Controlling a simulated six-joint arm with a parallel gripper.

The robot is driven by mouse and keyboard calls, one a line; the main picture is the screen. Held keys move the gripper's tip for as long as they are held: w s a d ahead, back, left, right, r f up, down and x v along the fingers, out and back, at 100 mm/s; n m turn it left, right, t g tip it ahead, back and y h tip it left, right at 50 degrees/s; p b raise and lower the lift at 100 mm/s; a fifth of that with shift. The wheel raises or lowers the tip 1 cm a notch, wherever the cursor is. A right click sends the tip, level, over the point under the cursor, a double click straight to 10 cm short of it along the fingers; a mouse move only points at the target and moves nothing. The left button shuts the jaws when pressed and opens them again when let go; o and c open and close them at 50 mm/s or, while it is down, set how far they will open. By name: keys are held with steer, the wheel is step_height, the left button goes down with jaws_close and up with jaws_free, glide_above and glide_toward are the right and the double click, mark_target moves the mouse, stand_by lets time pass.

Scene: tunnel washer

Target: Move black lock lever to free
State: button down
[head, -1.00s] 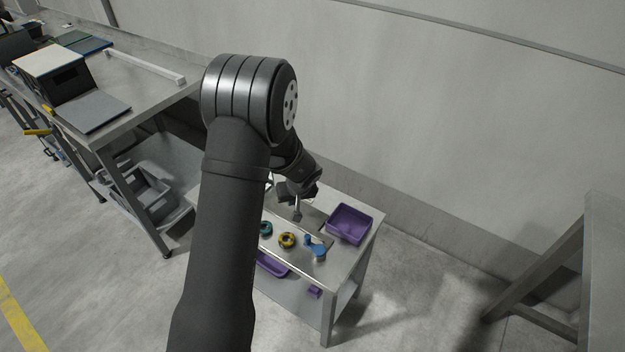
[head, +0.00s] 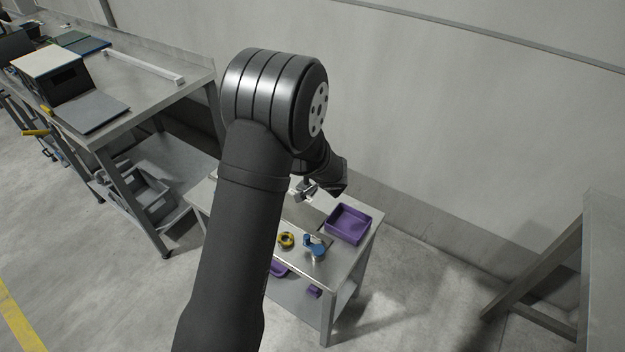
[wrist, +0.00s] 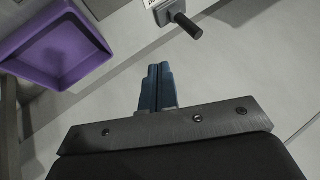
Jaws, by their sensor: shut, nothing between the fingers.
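The black lock lever (wrist: 188,26) shows at the top of the wrist view. In the wrist picture the fingertips are below and left of the lever, with a visible gap. In the head view my gripper (head: 305,190) is above the back part of the small steel table (head: 297,218). I cannot make out the lever there.
A purple tray (head: 349,223) stands on the table's right side; a purple tray (wrist: 58,45) also shows in the wrist view. A yellow ring-shaped part (head: 286,240) and a blue part (head: 315,247) are near the front edge. A larger workbench (head: 140,95) stands left.

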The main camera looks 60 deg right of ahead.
steer(key=x, duration=0.9)
steer(key=shift+w+f, duration=0.1)
steer(key=shift+f, duration=0.1)
steer(key=shift+w+d+f, duration=0.1)
steer(key=shift+w+d, duration=0.1)
steer(key=shift+w, duration=0.35)
steer(key=shift+w+d+f, duration=0.1)
steer(key=shift+w+d, duration=0.1)
steer(key=shift+w, duration=0.4)
steer(key=shift+w+d, duration=0.2)
steer(key=shift+w, duration=0.7)
